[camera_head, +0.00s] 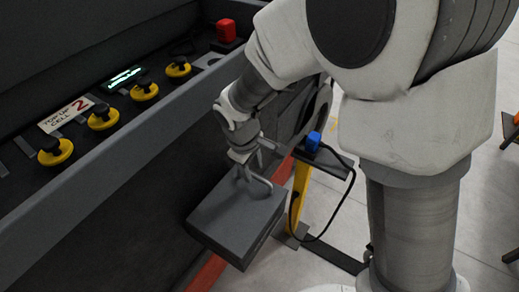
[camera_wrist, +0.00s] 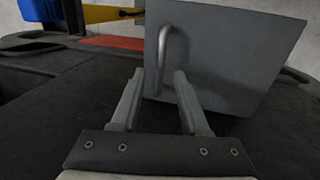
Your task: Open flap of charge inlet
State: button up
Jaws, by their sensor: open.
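The charge inlet is a grey box (camera_head: 232,215) on the side of the dark machine, and its grey flap face (camera_wrist: 235,55) fills the upper right of the wrist view. A bent metal handle (camera_head: 258,181) stands out from the flap; it also shows in the wrist view (camera_wrist: 163,55). My gripper (camera_head: 256,164) is open at the handle. In the wrist view, the fingertips (camera_wrist: 159,75) lie either side of the handle's lower part, with gaps visible. I cannot tell how deep the handle sits between them. The flap appears shut in the head view.
A blue plug (camera_head: 313,141) with a black cable sits on a stand with a yellow post (camera_head: 299,190), right of the box. Yellow-black knobs (camera_head: 103,118) and a red button (camera_head: 226,31) line the panel at left.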

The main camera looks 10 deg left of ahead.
jog(key=shift+w+f, duration=0.2)
jog(key=shift+f, duration=0.75)
jog(key=shift+c, duration=0.2)
grip_shut()
dwell(0.6)
